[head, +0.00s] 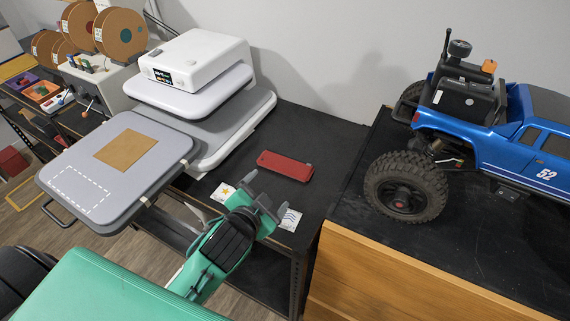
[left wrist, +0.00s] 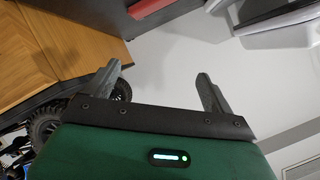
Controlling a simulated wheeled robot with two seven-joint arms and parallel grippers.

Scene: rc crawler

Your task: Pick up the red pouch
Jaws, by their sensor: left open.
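The red pouch (head: 285,166) lies flat on the black table (head: 318,130), behind my left gripper. My left gripper (head: 267,194) is open and empty, with its fingers on the near side of the pouch and apart from it. In the left wrist view the open fingers (left wrist: 160,88) show with nothing between them, and part of the pouch (left wrist: 147,8) shows at the top edge. My right gripper is not in view.
A white and grey press machine (head: 196,62) stands left of the pouch, its grey platen (head: 80,165) sticking out. A blue crawler (head: 510,145) stands on a black-topped wooden bench (head: 400,280) at right. Two small cards, a star card (head: 222,192) and a striped card (head: 291,219), flank my left gripper.

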